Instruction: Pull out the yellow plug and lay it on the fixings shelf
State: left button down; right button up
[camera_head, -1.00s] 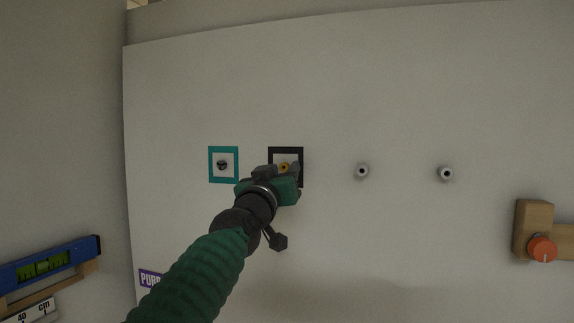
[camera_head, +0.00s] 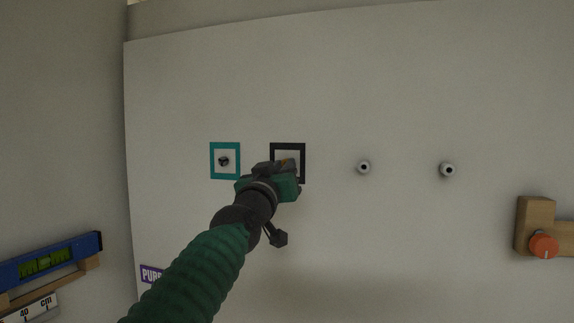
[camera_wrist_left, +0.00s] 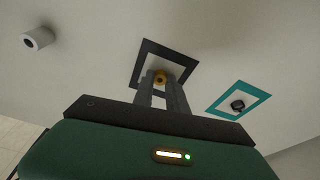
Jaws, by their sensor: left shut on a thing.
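The yellow plug (camera_wrist_left: 160,78) sits inside a black square frame (camera_head: 303,162) on the pale wall board. In the left wrist view its yellow end shows between my fingertips, in front of the black frame (camera_wrist_left: 143,64). My left gripper (camera_head: 286,164) is shut on the plug, seen from behind in the head view, where the fingers hide most of the plug. I cannot tell whether the plug is still in its socket. No shelf that I can surely call the fixings shelf shows. My right gripper is not in view.
A teal frame (camera_head: 239,161) with a dark fitting is left of the black one. Two round white fittings (camera_head: 363,167) (camera_head: 447,170) stick out to the right. A wooden block (camera_head: 533,213) with an orange knob is far right. A blue level (camera_head: 60,258) rests lower left.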

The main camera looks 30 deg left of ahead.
pick_arm(q)
jog(key=shift+f+b, duration=0.25)
jog(key=shift+b, duration=0.1)
jog(key=shift+s+d+r+b, duration=0.1)
jog(key=shift+s+d+b, duration=0.1)
jog(key=shift+s, duration=0.35)
jog(key=shift+s+d+b, duration=0.1)
jog(key=shift+s+b, duration=0.05)
jog(key=shift+s, duration=0.4)
jog(key=shift+s, duration=0.1)
jog(key=shift+s+r, duration=0.15)
jog(key=shift+s, duration=0.15)
